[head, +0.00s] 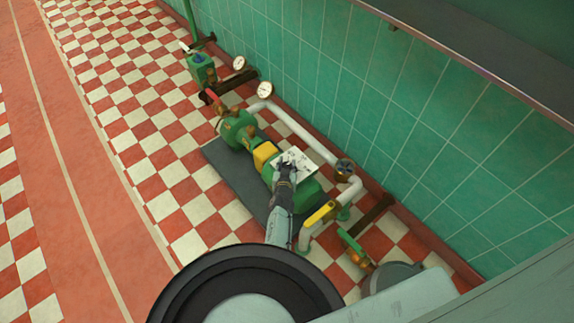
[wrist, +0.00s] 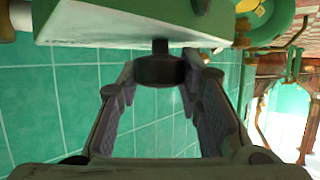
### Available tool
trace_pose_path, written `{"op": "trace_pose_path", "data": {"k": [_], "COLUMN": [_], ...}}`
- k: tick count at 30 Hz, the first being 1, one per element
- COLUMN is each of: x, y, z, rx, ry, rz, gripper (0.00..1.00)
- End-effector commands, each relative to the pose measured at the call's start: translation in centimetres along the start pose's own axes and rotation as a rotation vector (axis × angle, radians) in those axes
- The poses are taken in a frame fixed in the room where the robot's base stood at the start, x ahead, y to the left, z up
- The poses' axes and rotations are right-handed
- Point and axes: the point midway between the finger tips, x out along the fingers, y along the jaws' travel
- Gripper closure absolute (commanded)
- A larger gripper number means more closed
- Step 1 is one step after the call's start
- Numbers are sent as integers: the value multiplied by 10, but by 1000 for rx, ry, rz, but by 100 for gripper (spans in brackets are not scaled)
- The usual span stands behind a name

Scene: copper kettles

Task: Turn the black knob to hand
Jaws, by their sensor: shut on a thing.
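The black knob (wrist: 160,70) is a short dark cylinder on a stem at the face of a pale box (wrist: 110,22). In the wrist view it sits between the tips of my gripper (wrist: 160,78), one finger on each side. My gripper is shut on the knob. In the head view my gripper (head: 286,167) is at the white panel of the box (head: 304,164), on the green pump set. My gripper hides the knob in that view. I cannot tell which way the knob is turned.
A yellow coupling cover (head: 264,155) and green pump (head: 237,130) stand left of the box. White pipe with a dark handwheel (head: 345,167) and a yellow lever (head: 319,213) lies to the right. A tiled wall (head: 380,100) rises behind. The checkered floor at left is clear.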

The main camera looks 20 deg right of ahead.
Motion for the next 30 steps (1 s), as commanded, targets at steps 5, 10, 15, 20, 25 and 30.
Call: {"op": "trace_pose_path", "data": {"k": [5,10,15,20,25,30], "x": [0,0,-1,-1,-1,0], "y": [0,-2,-2,-2,-2,-4], "z": [0,-2,-3,-4,-4,-1], "rx": [0,7,21,43,75,120], "ry": [0,0,-1,-1,-2,-2], "rz": [1,14,48,101,176,282], "gripper": [95,95,95,95,95,95]}}
